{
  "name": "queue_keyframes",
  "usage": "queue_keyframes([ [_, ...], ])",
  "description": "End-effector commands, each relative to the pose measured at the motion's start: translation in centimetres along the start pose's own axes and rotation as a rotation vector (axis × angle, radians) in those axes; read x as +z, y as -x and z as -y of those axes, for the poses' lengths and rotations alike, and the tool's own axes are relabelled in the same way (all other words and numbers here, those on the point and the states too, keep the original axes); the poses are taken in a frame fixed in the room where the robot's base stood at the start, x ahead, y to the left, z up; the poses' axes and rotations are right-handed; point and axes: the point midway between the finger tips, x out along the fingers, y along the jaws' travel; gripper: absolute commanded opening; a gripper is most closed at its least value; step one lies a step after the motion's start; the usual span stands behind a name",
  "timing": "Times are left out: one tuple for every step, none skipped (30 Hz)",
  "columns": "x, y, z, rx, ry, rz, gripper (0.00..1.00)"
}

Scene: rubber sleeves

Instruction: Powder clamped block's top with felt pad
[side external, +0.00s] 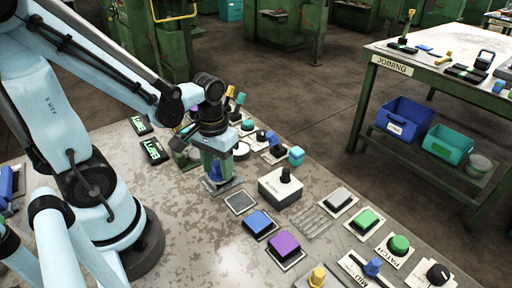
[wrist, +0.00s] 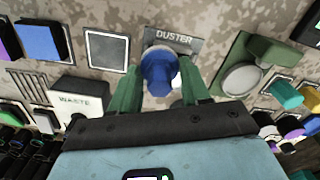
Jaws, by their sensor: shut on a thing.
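My gripper (side external: 213,168) has its green fingers shut on the blue handle (wrist: 158,72) of the duster, one finger on either side. The duster is over a grey plate (wrist: 186,46) lettered DUSTER; I cannot tell whether it still touches the plate. A pale felt-like part shows just under the handle, mostly hidden. In the wrist view, a green clamp-like fixture (wrist: 262,48) stands to the right of the gripper, with a pale round top (wrist: 241,79) beside it. I cannot tell whether that is the clamped block. In the side view my gripper partly covers this area.
A white WASTE box (wrist: 78,100) with a black knob stands nearby, also in the side view (side external: 286,188). An empty grey square pad (side external: 240,202), a blue block (side external: 258,223) and a purple block (side external: 285,244) lie toward the front. Several knobs and coloured pieces crowd the bench behind.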

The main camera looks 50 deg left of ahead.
Motion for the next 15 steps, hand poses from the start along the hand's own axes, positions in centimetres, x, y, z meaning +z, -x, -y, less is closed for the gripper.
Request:
queue_keyframes([
  [-0.2, 0.0, -0.1, 0.0, 0.0, 0.0, 0.22],
  [-0.3, 0.0, -0.1, 0.0, 0.0, 0.0, 0.22],
  [-0.5, 0.0, -0.2, 0.0, 0.0, 0.0, 0.22],
  [-0.6, 0.0, -0.2, 0.0, -0.001, 0.0, 0.22],
  [-0.8, 0.0, -0.3, 0.0, -0.001, 0.0, 0.22],
  [-0.9, 0.0, -0.4, 0.0, -0.001, 0.0, 0.22],
  [-1.1, -0.1, -0.4, 0.0, -0.001, 0.0, 0.22],
  [-1.2, -0.1, -0.5, 0.0, -0.001, 0.0, 0.22],
  [-1.4, -0.1, -0.5, 0.0, -0.001, 0.0, 0.22],
  [-1.5, -0.1, -0.6, 0.0, 0.0, 0.0, 0.22],
  [-1.6, -0.1, -0.6, 0.0, -0.001, 0.0, 0.22],
  [-1.8, -0.1, -0.7, 0.0, 0.0, 0.0, 0.22],
  [-1.9, -0.1, -0.7, 0.0, 0.0, 0.0, 0.22],
  [-2.0, -0.1, -0.8, 0.0, 0.0, -0.001, 0.22],
  [-2.1, -0.2, -0.8, 0.0, 0.0, -0.001, 0.22],
])
